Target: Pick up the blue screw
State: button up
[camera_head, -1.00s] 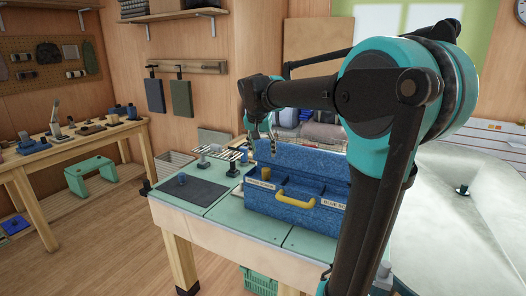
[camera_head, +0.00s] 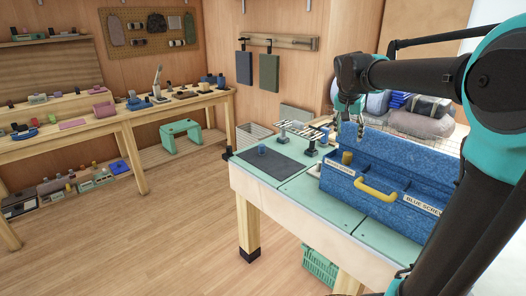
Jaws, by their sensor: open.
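A blue crate (camera_head: 337,188) with an upright lid stands on the green-topped workbench; its front label, partly hidden by my arm, reads "BLUE SCRE…". A yellow handle (camera_head: 376,189) is on its front. A yellowish cylinder (camera_head: 347,158) shows in its left part. A small blue piece (camera_head: 261,149) stands on the dark mat left of the crate; I cannot tell if it is the blue screw. My gripper (camera_head: 349,108) is open, above the crate's back left corner, small in view. I see nothing between its fingers.
The dark mat (camera_head: 275,165) lies on the workbench (camera_head: 300,190). A rack with light bars (camera_head: 303,130) and dark posts stands behind it. A long wooden table (camera_head: 112,118) with small parts is at left. The wooden floor between is clear.

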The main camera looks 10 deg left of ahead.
aim_at(262, 147)
jog(key=i+j, duration=0.15)
jog(key=j, duration=0.25)
jog(key=i+j, duration=0.15)
jog(key=j, duration=0.2)
jog(key=i+j, duration=0.15)
jog(key=j, duration=0.25)
jog(key=i+j, duration=0.2)
jog(key=j, duration=0.15)
jog(key=i+j, duration=0.15)
jog(key=j, duration=0.25)
